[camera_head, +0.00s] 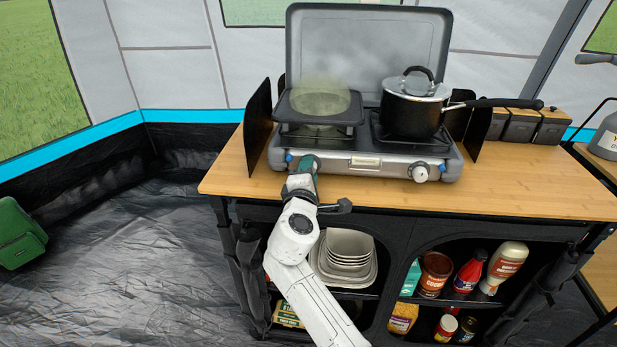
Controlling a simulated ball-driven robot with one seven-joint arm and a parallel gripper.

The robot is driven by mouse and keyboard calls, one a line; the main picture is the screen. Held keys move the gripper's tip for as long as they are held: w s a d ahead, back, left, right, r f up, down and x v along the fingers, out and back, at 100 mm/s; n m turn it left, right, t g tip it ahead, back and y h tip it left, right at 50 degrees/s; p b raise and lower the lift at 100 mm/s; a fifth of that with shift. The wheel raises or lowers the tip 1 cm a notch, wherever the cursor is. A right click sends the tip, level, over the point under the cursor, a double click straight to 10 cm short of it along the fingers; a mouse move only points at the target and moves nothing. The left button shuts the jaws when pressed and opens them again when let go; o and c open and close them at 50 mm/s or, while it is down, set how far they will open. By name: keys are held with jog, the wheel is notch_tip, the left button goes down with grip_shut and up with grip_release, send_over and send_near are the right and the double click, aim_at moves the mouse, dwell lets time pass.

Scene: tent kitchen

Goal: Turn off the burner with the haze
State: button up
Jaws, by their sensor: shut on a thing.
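A two-burner camping stove (365,163) with its lid up stands on the wooden counter. A pale yellowish haze (320,97) hangs over the left burner, above a dark flat griddle (300,115). A black pot (411,113) with a glass lid covers the right burner. The right knob (420,173) shows clearly on the stove's front. My gripper (306,166) is at the left end of the front panel, shut on the left knob, which it mostly hides. The knob's angle cannot be seen.
The pot's long handle (495,103) sticks out to the right. Dark wind panels (258,125) flank the stove. Dark canisters (520,124) stand at the back right. The counter's front right (530,185) is clear. Shelves below hold bowls (346,255) and bottles (470,270).

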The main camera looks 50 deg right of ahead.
jog(key=shift+f, duration=0.1)
dwell(0.5)
jog(key=o, duration=1)
